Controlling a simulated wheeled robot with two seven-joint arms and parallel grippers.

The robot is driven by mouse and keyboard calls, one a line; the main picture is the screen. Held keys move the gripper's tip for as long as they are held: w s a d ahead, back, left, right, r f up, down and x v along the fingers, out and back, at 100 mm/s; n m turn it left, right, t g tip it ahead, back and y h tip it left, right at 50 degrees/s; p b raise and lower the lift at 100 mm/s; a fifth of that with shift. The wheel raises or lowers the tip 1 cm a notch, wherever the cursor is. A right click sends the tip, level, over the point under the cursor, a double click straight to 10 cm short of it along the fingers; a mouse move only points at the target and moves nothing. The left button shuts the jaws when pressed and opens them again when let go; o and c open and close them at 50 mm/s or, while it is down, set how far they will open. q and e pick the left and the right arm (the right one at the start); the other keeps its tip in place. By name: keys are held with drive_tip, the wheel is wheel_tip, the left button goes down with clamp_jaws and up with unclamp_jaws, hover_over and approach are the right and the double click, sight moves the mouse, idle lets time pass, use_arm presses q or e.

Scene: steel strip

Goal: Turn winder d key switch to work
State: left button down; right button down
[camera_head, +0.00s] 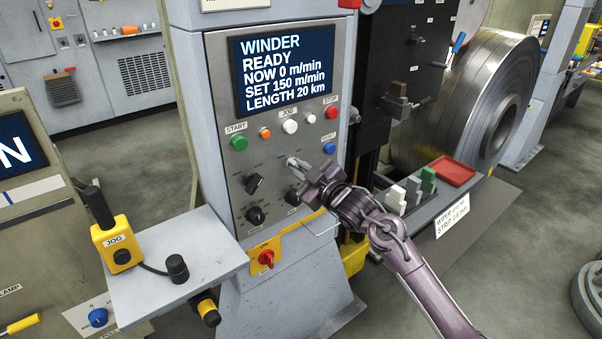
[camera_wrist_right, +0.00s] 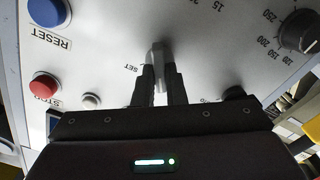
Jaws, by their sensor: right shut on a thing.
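The winder panel (camera_head: 222,110) stands upright in the middle of the head view, its screen (camera_head: 290,72) reading WINDER, READY, NOW 0 m/min. My right gripper (camera_head: 303,168) reaches the panel from the lower right, below the row of buttons. In the right wrist view its two dark fingers (camera_wrist_right: 161,85) are shut on a grey key switch (camera_wrist_right: 158,55) that stands out from the panel. A SET label shows beside the key; its other position labels are hidden or unreadable. My left gripper is not in view.
Close by are a black selector knob (camera_head: 254,184), a red emergency-type switch (camera_head: 267,257), a green start button (camera_head: 239,143) and a blue reset button (camera_head: 329,148). A grey shelf with a yellow jog box (camera_head: 117,243) juts out at the left. A steel coil (camera_head: 455,105) stands at the right.

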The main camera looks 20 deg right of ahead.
drive_tip(key=shift+f+n+b, duration=0.1)
drive_tip(key=shift+n+b, duration=0.3)
drive_tip(key=shift+n, duration=0.7)
drive_tip(key=c, duration=1.5)
unclamp_jaws()
drive_tip(key=b+v, duration=0.1)
drive_tip(key=v, duration=0.6)
drive_tip(key=shift+s+d+b, duration=0.1)
drive_tip(key=shift+s+b, duration=0.2)
drive_tip(key=shift+s, duration=0.05)
